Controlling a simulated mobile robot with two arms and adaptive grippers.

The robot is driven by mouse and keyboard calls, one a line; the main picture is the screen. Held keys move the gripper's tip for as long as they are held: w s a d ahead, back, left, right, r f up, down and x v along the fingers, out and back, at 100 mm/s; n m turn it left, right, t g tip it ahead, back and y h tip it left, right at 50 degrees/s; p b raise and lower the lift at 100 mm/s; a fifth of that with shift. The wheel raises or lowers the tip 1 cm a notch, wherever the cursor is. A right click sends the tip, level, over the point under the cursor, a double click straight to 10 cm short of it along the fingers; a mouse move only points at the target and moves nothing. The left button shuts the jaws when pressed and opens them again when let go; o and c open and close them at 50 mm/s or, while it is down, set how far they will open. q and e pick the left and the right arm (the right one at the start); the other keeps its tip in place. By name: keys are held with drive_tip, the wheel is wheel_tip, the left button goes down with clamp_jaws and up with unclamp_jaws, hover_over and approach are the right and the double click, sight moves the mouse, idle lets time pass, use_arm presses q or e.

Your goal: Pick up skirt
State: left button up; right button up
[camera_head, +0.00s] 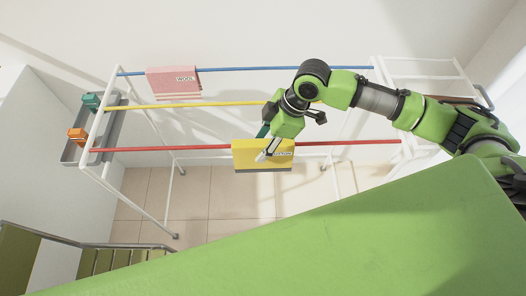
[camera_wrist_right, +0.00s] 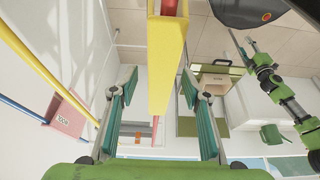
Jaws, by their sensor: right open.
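A yellow folded cloth (camera_head: 250,155) with a white label hangs over the red rod of the drying rack; it is probably the skirt, but its cut cannot be told. My right gripper (camera_head: 266,152) is at this cloth, coming from above. In the right wrist view the yellow cloth (camera_wrist_right: 165,70) stands edge-on between the two spread teal fingers of the right gripper (camera_wrist_right: 165,95), with gaps on both sides. The right gripper is open and holds nothing. My left gripper does not show in the head view.
A pink cloth (camera_head: 172,84) labelled wool hangs on the blue rod (camera_head: 270,69). The yellow rod (camera_head: 180,105) is bare. A grey tray (camera_head: 72,150) with an orange and a teal item sits at the rack's left end. Stairs (camera_head: 110,262) are at lower left.

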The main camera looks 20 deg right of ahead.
drive_tip(key=shift+f, duration=0.15)
clamp_jaws()
idle(0.4)
